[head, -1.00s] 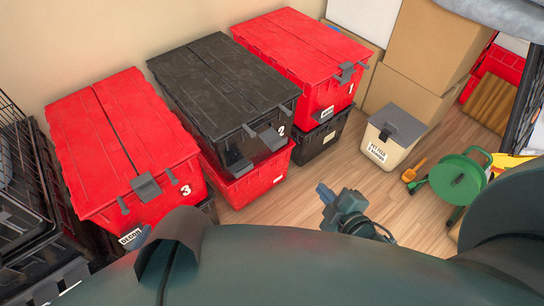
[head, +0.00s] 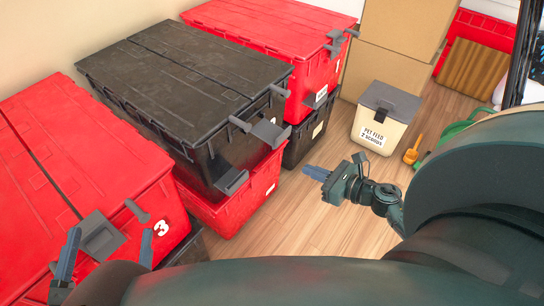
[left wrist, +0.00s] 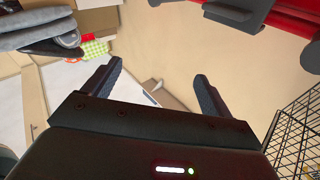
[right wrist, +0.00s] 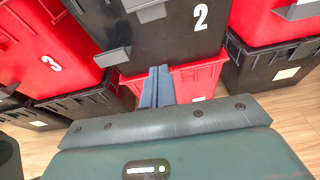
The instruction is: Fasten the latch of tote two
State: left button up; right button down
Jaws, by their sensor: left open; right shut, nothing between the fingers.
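Tote two is the black lidded tote (head: 185,70) on a red tote, in the middle of the head view. The right wrist view shows its front wall (right wrist: 170,42) with a white 2. Its grey latch plate (head: 270,133) juts outward from the front; it also shows in the right wrist view (right wrist: 149,10). A grey block (head: 231,181) sits lower on the front. My right gripper (head: 316,172) is shut and empty, in front of the tote and apart from it. My left gripper (head: 107,246) is open and empty, near the front of red tote three.
Red tote three (head: 70,150) stands at the left, with a grey latch plate (head: 100,236). Another red tote (head: 270,35) stands behind tote two on a black one. A pet feed bin (head: 383,118) stands at right. Wooden floor (head: 300,225) is clear in front.

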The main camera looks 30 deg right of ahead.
aim_at(270, 132)
jog(key=shift+w+f+n, duration=0.1)
jog(key=shift+f+n, duration=0.1)
jog(key=shift+n, duration=0.1)
jog(key=b+x, duration=0.2)
jog(key=x, duration=0.8)
pick_arm(q)
jog(key=shift+w+a+f+p, duration=0.1)
jog(key=shift+f+p, duration=0.05)
jog(key=shift+p, duration=0.95)
pick_arm(e)
notch_tip(270, 132, up, 4)
jog(key=shift+r, duration=0.1)
